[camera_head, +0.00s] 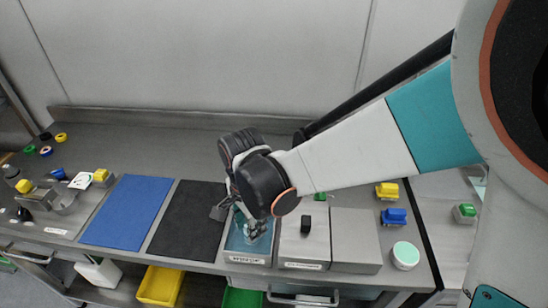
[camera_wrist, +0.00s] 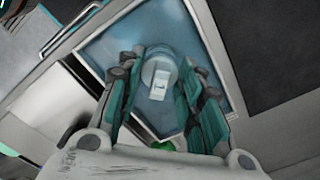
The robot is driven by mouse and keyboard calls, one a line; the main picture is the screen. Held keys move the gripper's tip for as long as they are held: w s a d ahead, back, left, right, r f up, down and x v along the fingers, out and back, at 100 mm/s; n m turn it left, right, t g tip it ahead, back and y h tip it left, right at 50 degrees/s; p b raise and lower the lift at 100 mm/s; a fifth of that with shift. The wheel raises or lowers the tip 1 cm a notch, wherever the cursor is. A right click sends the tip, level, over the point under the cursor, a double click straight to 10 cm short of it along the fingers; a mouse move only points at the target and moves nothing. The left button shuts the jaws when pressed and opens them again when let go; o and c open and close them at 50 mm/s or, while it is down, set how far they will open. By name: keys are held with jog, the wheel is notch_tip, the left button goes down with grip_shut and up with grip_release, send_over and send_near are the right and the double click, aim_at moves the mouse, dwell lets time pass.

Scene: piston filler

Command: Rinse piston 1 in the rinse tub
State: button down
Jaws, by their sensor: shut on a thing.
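The rinse tub (camera_head: 236,258) is a steel basin with blue water and a label on its front, on the counter in the head view. In the wrist view its blue water (camera_wrist: 207,52) fills the space behind the fingers. My gripper (camera_head: 252,228) points down into the tub; its teal fingers also show in the wrist view (camera_wrist: 160,72). They are shut on piston 1 (camera_wrist: 157,85), a grey round part with a white label that seems to read 1. The piston's lower end is hidden, so I cannot tell how deep it sits in the water.
A black mat (camera_head: 187,222) and a blue mat (camera_head: 128,212) lie left of the tub. Right of it stand a steel box with a black knob (camera_head: 306,225) and a plain steel box (camera_head: 355,240). A green-lidded jar (camera_head: 405,255) stands near the front edge.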

dwell(0.3)
jog(key=shift+w+d, duration=0.1)
jog(key=shift+w, duration=1.1)
jog(key=shift+s, duration=0.2)
jog(key=shift+s, duration=0.45)
jog(key=shift+r, duration=0.15)
jog(key=shift+s+r+p, duration=0.15)
jog(key=shift+r+p, duration=2.2)
jog(key=shift+r, duration=0.95)
jog(key=shift+r+p, duration=1.45)
jog(key=shift+r, duration=0.55)
